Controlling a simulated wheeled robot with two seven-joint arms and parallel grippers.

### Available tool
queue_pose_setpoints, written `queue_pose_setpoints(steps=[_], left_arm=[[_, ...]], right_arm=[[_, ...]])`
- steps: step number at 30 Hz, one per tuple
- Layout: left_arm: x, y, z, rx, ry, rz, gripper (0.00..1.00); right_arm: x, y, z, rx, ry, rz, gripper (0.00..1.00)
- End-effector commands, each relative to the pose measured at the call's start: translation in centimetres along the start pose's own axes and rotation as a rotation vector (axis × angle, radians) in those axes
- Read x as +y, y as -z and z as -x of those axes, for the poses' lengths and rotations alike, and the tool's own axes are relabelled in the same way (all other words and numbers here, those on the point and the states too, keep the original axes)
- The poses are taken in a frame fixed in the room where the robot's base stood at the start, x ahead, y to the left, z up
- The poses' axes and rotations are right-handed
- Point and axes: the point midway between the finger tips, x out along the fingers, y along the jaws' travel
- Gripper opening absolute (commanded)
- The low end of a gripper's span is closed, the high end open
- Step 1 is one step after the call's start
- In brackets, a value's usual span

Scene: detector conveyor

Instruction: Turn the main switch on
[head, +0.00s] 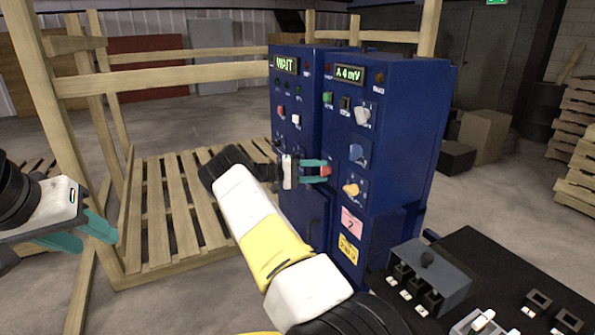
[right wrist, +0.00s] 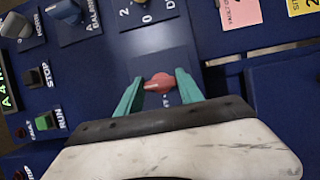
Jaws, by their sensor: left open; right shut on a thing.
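The blue control cabinet (head: 415,120) stands at the centre of the head view. A red rotary switch (head: 325,171) is on its front face, below and left of a blue knob (head: 358,152). My right gripper (head: 322,169) is at this switch with teal fingers closed around it. In the right wrist view, the red switch (right wrist: 160,82) sits between the two fingertips (right wrist: 159,88), its handle lying roughly across the picture. Its label is partly hidden and unreadable. My left gripper (head: 94,238) is open and empty at the left, away from the cabinet.
A green RUN button (right wrist: 40,119) and a STOP button (right wrist: 22,78) are near the switch. A yellow knob (head: 351,189) is close below right. A black console (head: 490,265) stands front right. A wooden pallet (head: 150,215) and timber frame are behind my arms.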

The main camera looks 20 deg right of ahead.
Motion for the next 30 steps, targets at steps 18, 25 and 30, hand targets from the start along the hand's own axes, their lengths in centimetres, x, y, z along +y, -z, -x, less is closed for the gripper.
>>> queue_pose_setpoints(steps=[18,25,30], left_arm=[[0.0,0.0,0.0,0.0,0.0,0.0,0.41],[0.0,0.0,0.0,0.0,0.0,0.0,0.41],[0.0,0.0,0.0,0.0,0.0,0.0,0.41]], right_arm=[[-0.1,0.0,0.1,0.0,0.004,-0.004,0.65],[-0.1,0.0,0.2,0.0,0.003,-0.004,0.65],[-0.1,0.1,2.1,0.003,0.003,-0.005,0.65]])
